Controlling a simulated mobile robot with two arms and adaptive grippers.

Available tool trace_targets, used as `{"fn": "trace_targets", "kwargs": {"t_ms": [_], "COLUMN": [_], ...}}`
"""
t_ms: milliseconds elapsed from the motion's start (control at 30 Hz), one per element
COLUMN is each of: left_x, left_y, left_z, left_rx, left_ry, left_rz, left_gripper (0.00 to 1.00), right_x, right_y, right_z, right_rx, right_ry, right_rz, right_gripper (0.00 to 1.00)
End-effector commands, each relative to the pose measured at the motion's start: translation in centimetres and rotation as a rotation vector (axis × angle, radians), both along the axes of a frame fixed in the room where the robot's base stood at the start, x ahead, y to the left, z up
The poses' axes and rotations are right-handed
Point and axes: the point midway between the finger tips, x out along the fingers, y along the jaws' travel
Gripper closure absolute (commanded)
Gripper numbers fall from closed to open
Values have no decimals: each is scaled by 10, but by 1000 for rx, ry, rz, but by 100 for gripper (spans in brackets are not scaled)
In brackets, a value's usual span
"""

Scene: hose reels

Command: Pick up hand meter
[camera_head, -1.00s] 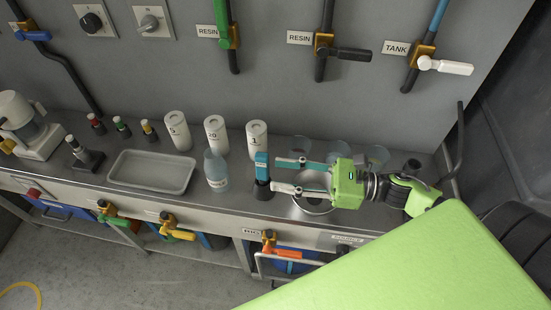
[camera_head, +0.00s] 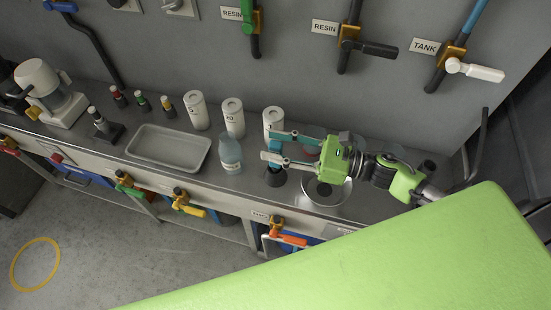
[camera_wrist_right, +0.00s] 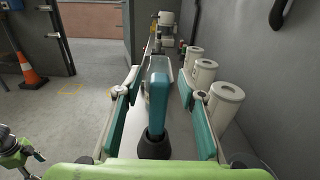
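The hand meter is the upright teal device (camera_head: 275,146) on the bench, its foot in a dark round holder (camera_head: 274,180). It also shows in the right wrist view (camera_wrist_right: 158,98), above the dark holder (camera_wrist_right: 153,147). My right gripper (camera_head: 269,146) is open, with one finger on each side of the meter. In the right wrist view (camera_wrist_right: 159,105) gaps show between the meter and both teal finger pads. The fingers hide part of the meter in the head view. A green arm part, seemingly mine, shows at the wrist view's lower left; its finger state is unclear.
A clear bottle (camera_head: 230,154) and white canisters (camera_head: 233,117) stand just left of the meter. A grey tray (camera_head: 168,150) lies farther left. A round metal dish (camera_head: 326,192) sits below my right gripper. The wall with valves is behind.

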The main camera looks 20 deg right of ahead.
Motion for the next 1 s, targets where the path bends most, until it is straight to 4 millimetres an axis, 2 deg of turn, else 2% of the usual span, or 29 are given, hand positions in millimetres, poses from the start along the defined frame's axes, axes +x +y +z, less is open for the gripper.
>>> {"fn": "trace_targets", "kwargs": {"t_ms": [300, 433, 467, 800, 867, 1000], "left_x": [4, 4, 5, 5, 4, 4], "left_y": [-5, -5, -5, -1, -1, -1], "left_z": [2, 2, 2, 1, 1, -1], "left_rx": [-7, -7, -7, -1, -1, -1], "left_ry": [-6, -7, -7, -7, -7, -7], "left_rz": [1, 0, 0, -2, -2, -2], "left_gripper": [44, 44, 44, 44, 44, 44], "right_x": [3, 2, 2, 2, 2, 1], "right_y": [4, 4, 4, 4, 4, 4], "right_z": [-1, 0, 0, 2, 7, 29], "right_rx": [0, 0, 0, -1, -1, -1], "right_ry": [0, 0, 0, -1, -3, -4], "right_rz": [0, 0, 0, 1, 2, 4], "right_gripper": [64, 98, 100, 100, 100, 100]}}
